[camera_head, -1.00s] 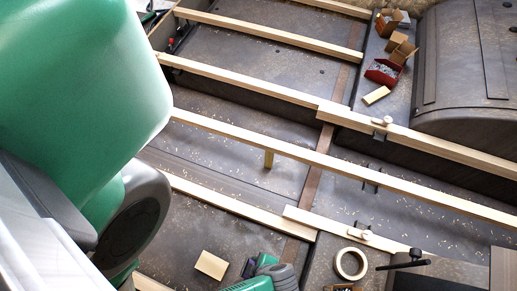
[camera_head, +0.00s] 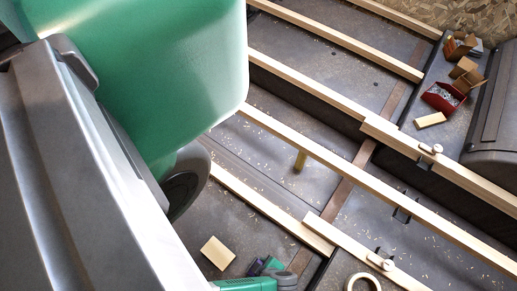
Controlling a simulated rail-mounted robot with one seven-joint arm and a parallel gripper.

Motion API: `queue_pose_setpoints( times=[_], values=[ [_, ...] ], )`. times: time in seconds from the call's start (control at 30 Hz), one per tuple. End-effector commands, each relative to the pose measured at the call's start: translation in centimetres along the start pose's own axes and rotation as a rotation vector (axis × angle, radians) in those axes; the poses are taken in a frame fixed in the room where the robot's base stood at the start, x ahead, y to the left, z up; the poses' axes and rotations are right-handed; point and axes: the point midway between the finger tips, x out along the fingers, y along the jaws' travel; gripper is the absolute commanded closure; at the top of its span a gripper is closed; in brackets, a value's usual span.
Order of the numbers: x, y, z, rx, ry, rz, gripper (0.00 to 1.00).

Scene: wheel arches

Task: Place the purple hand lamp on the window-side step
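A small dark purple object (camera_head: 254,268), perhaps the hand lamp, lies on the dark floor near the bottom of the view. It is small and partly hidden, so I cannot be sure what it is. A green piece lies right beside it.
Long wooden battens (camera_head: 350,171) cross the floor diagonally. On the ledge are a red box (camera_head: 443,97), open cardboard boxes (camera_head: 465,72) and a wood block (camera_head: 430,120).

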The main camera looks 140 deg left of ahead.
Motion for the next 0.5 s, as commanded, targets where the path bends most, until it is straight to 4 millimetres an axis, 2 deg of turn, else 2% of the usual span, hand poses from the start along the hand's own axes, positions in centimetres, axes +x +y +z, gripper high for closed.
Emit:
queue_pose_setpoints(
  times=[0.03,0.07,0.17,0.4,0.5],
  values=[
    [0.19,0.03,0.08,0.000,0.000,0.000,0.80],
    [0.22,0.02,0.09,0.000,0.000,0.000,0.44],
    [0.13,0.02,0.04,0.000,0.000,0.000,0.24],
    [0.11,0.01,0.03,0.000,0.000,0.000,0.24],
    [-0.64,0.02,-0.10,0.000,0.000,0.001,0.24]
  ],
)
